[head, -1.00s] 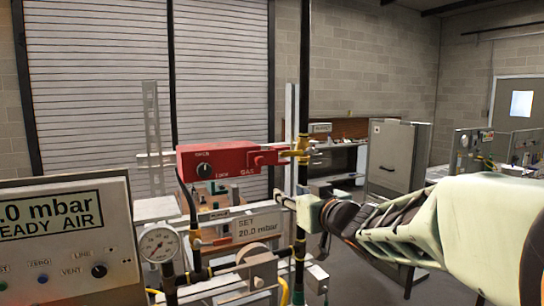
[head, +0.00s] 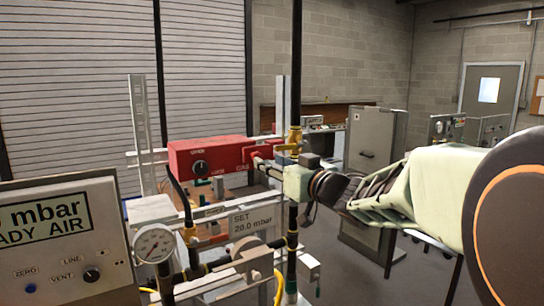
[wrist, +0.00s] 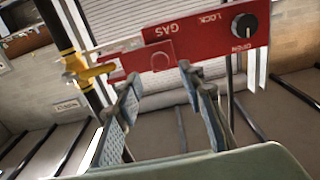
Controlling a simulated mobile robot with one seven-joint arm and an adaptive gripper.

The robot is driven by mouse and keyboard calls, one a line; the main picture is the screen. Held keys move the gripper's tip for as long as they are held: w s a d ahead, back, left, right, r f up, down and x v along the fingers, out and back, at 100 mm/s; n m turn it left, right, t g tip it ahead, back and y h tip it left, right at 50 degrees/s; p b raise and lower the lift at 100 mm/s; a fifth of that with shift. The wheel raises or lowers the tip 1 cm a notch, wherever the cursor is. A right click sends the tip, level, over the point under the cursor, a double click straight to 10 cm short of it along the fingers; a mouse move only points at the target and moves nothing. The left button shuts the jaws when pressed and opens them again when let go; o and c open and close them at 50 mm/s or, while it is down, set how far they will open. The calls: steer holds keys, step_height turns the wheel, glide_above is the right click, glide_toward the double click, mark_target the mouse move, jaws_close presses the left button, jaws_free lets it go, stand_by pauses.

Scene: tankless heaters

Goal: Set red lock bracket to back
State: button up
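The red lock bracket assembly shows in the head view as a red box (head: 205,155) with a black knob and a narrower red arm at its right end. In the wrist view the red box (wrist: 205,35) appears upside down, with GAS, LOCK and OPEN lettering. Its flat red bracket plate (wrist: 148,59) reaches left towards a yellow valve (wrist: 76,66) on a black pipe. My gripper (wrist: 158,86) is open. Its two fingers are apart, with the bracket plate just beyond the tips and nothing visibly held. In the head view my gripper (head: 266,167) is just below and right of the bracket.
A grey pressure display (head: 100,240) and a round gauge (head: 153,243) stand at lower left. A SET 20.0 mbar sign (head: 252,222) hangs below the red box. A vertical black pipe (head: 296,75) rises beside my gripper. A grey cabinet (head: 370,150) stands behind.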

mark_target(259, 156)
steer(key=p+x, duration=0.1)
steer(key=x, duration=0.5)
steer(key=shift+a, duration=0.1)
jaws_close()
stand_by(0.3)
